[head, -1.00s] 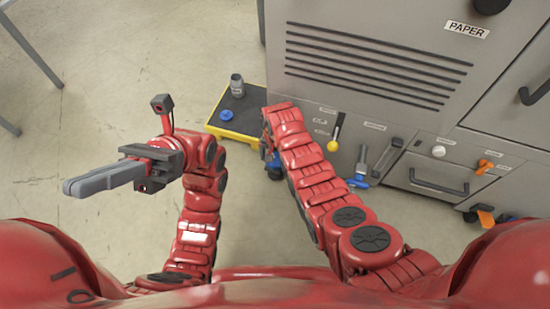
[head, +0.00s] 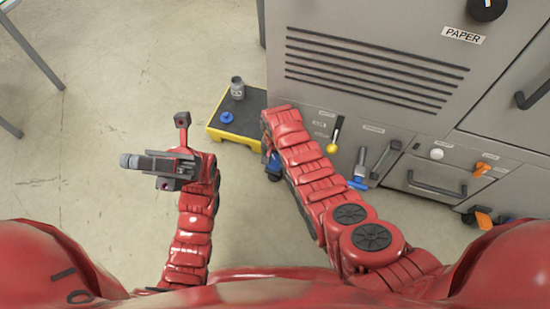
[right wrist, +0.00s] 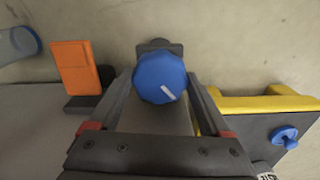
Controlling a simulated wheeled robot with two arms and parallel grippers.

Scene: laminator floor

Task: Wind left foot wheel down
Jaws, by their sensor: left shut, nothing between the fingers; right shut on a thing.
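The left foot wheel, a blue knob with a white mark line, shows in the right wrist view (right wrist: 160,78). It sits between the fingers of my right gripper (right wrist: 162,92), which is shut on it. In the head view a little blue of the wheel (head: 273,166) shows at the machine's lower left corner; my right forearm hides most of that spot and the right gripper. My left gripper (head: 128,161) is shut and empty, over open floor at the left, far from the wheel.
A yellow-edged black platform (head: 248,118) holds a grey jar (head: 237,88) and a blue knob (head: 227,117). The grey machine (head: 370,55) has a yellow-knobbed lever (head: 333,147) and orange parts at right. An orange piece (right wrist: 76,68) stands beside the wheel.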

